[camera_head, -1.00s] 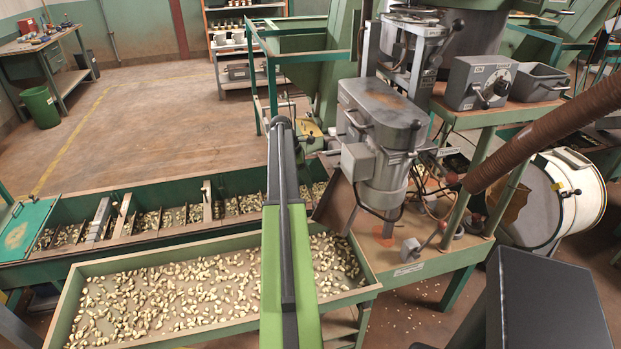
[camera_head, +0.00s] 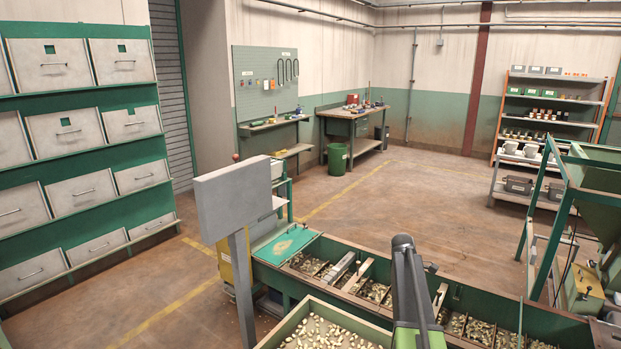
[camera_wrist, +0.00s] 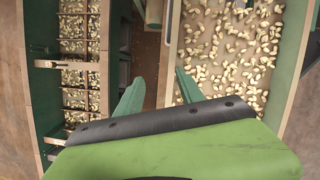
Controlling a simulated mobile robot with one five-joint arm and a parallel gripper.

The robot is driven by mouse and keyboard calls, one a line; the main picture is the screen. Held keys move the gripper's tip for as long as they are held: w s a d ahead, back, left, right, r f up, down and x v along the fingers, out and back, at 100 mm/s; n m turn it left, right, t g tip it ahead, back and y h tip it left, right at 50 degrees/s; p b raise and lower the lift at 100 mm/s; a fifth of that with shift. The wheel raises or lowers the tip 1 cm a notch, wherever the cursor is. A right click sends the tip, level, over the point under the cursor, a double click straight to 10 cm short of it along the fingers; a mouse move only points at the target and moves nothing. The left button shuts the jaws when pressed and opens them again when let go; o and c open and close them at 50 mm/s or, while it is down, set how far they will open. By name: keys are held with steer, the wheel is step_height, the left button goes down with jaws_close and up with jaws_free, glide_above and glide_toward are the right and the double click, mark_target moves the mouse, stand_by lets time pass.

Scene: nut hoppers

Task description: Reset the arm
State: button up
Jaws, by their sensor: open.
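My arm (camera_head: 412,300), green and dark grey, reaches out over the nut troughs from the bottom of the head view. My gripper (camera_wrist: 158,90) shows in the wrist view as two green fingers spread apart, with nothing between them. It points down over the gap between the divided trough and the nut tray, above both. In the head view the fingers cannot be made out.
A tray of pale nuts (camera_head: 268,341) lies beside a green divided trough (camera_head: 470,301). A grey panel on a post (camera_head: 234,196) stands left of them. Hopper cabinets (camera_head: 75,145) line the left wall. The floor behind the trough is open.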

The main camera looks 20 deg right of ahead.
steer(key=w+a+t, duration=0.1)
steer(key=a, duration=1.6)
steer(key=s+a+m+y, duration=0.1)
steer(key=s+a+m, duration=0.2)
steer(key=a, duration=0.5)
steer(key=s+a+m+y+p, duration=0.1)
steer(key=s+a+m, duration=0.3)
steer(key=a, duration=0.4)
steer(key=s+a+m+t+y, duration=0.1)
steer(key=s+a+m, duration=0.3)
steer(key=a, duration=0.4)
steer(key=shift+s+a+r, duration=0.15)
steer(key=shift+s+r, duration=0.05)
steer(key=shift+r, duration=0.1)
